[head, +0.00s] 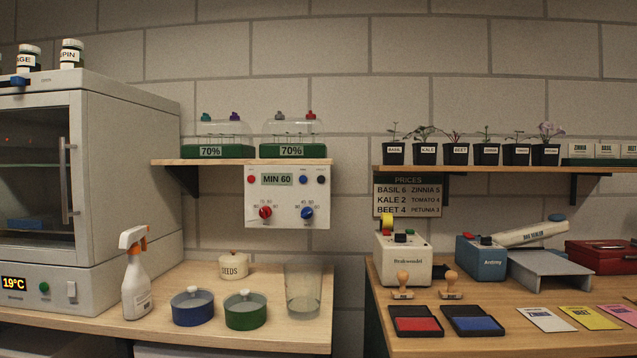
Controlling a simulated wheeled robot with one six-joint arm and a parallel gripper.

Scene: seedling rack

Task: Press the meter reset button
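No label in view reads meter or reset. A white wall panel (288,213) reads "MIN 60" on its display. It has a red button (252,180) left of the display, and a blue button (303,180) and a black button (321,180) to the right. Below them are a red dial (265,212) and a blue dial (307,213). I cannot tell which of these is the meter. My gripper is not in view.
A shelf (245,161) with two green-based trays sits just above the panel. A spray bottle (135,275), a blue pot (192,308), a green pot (245,312) and a clear beaker (303,288) stand on the left bench (280,336). A gap separates the two benches.

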